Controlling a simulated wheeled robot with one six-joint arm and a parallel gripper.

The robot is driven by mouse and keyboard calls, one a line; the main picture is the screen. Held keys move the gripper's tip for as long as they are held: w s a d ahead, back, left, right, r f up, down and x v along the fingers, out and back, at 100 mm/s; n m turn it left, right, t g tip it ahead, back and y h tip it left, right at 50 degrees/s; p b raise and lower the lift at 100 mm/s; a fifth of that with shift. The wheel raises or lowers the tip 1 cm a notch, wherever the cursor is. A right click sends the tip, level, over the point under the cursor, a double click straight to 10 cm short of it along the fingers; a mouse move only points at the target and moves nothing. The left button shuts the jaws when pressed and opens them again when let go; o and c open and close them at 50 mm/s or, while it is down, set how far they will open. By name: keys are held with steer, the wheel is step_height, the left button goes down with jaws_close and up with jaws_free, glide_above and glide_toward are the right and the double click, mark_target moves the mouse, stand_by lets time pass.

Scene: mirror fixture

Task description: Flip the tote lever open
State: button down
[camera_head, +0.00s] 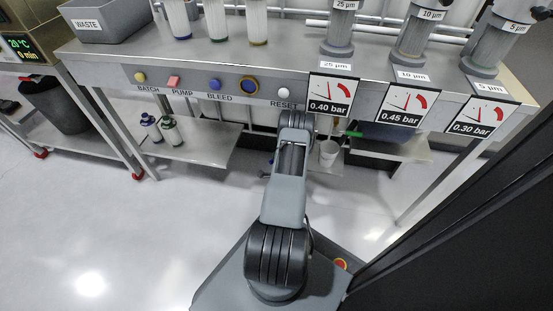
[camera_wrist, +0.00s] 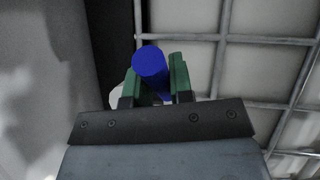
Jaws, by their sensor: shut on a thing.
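In the wrist view, my gripper (camera_wrist: 152,80) has its two green fingers shut on a blue cylindrical piece (camera_wrist: 150,64). Its rounded end shows between the fingertips; what it belongs to cannot be told. A pale rounded thing lies partly hidden behind the left finger. In the head view, my arm reaches under the front edge of the bench and hides my gripper. A dark tote (camera_head: 390,131) sits on the lower shelf at right. A green lever-like piece (camera_head: 353,134) sticks out at its left side, apart from my arm in the picture.
The steel bench (camera_head: 180,58) carries buttons and gauges along its front, above my arm. A white bucket (camera_head: 328,152) stands right of my arm. In the wrist view, a metal grid (camera_wrist: 260,70) fills the right side. Floor at left is clear.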

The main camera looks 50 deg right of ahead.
steer(key=shift+s+f, duration=0.1)
steer(key=shift+s, duration=0.05)
steer(key=c, duration=1)
jaws_free()
steer(key=shift+a, duration=0.1)
steer(key=p+v, duration=0.5)
steer(key=v, duration=0.8)
steer(key=shift+s+a, duration=0.2)
steer(key=shift+s, duration=0.05)
